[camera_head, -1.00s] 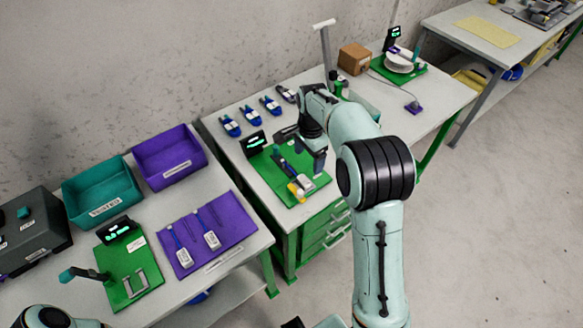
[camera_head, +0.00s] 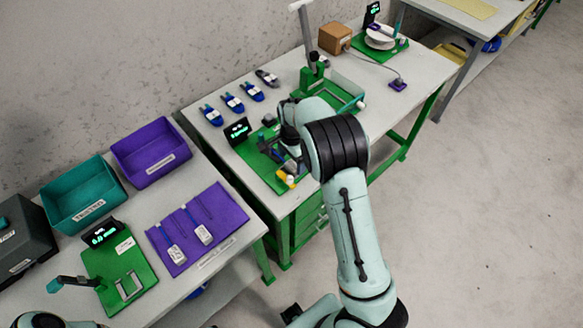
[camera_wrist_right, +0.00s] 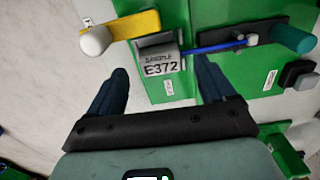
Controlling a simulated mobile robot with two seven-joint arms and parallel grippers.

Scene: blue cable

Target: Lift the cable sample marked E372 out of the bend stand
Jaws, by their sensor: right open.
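In the right wrist view, the cable sample marked E372 (camera_wrist_right: 160,66) has a grey block label and a thin blue cable (camera_wrist_right: 212,48) running right across the green bend stand (camera_wrist_right: 215,75). A yellow lever (camera_wrist_right: 133,25) with a white knob is beside the block. My right gripper (camera_wrist_right: 163,68) is open, its two dark fingers on either side of the label block and apart from it. In the head view, the bend stand (camera_head: 257,162) lies partly hidden under my right gripper (camera_head: 290,150) and wrist; the sample is mostly covered. My left gripper is out of view.
A small display (camera_head: 237,130) stands at the stand's back corner. Several blue connectors (camera_head: 233,103) lie behind it. On the near table are a purple mat (camera_head: 215,232) with two cable samples, a green fixture (camera_head: 110,268), and teal (camera_head: 80,190) and purple (camera_head: 150,150) bins.

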